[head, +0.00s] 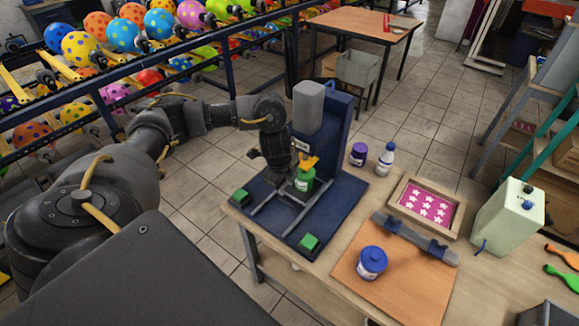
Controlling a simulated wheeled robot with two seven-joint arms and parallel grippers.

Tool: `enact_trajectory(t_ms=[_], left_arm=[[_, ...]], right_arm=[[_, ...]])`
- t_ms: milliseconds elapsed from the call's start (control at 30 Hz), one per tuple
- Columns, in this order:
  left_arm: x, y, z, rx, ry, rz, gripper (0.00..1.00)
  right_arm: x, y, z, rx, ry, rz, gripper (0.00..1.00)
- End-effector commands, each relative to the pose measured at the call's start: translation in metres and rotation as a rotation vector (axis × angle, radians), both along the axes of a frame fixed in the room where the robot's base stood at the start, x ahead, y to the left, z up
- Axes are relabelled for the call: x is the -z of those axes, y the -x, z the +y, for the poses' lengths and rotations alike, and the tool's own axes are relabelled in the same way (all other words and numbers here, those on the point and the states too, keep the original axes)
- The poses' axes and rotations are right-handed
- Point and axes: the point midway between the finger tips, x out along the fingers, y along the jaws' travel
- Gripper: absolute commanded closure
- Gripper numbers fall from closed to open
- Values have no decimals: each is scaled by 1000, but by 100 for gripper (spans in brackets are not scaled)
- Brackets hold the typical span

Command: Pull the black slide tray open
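A dark blue press (341,105) with a grey block on top stands at the left end of the wooden table. Its flat base carries dark slide rails (290,212) and a green pad at each of two corners; I take these rails to belong to the black slide tray. A green jar with an orange top (305,177) stands at the press, partly behind my gripper. My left gripper (272,160) hangs above the back-left part of the base, close to the jar. Its fingers are dark and small, so opening and contact are unclear. My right gripper is out of view.
On the wooden table (475,290) are a purple jar (358,154), a white bottle (386,159), a pink star tray (457,221), a grey bar (415,237), a blue-lidded jar (372,263) and a pale green box (509,216). Balloon racks stand at the back left.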

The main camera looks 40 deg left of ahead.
Motion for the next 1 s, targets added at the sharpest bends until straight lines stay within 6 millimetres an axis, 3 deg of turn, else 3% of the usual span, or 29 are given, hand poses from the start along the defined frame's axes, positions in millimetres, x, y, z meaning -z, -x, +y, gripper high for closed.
enact_trajectory(t_ms=[267, 700, 1000], left_arm=[[18, -2, 0, -1, 0, 3, 69], [91, -17, 0, 0, 0, 1, 69], [107, -20, 0, 2, 1, -1, 69]], right_arm=[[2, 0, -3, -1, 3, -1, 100], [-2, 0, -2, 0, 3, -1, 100], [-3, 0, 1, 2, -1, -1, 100]])
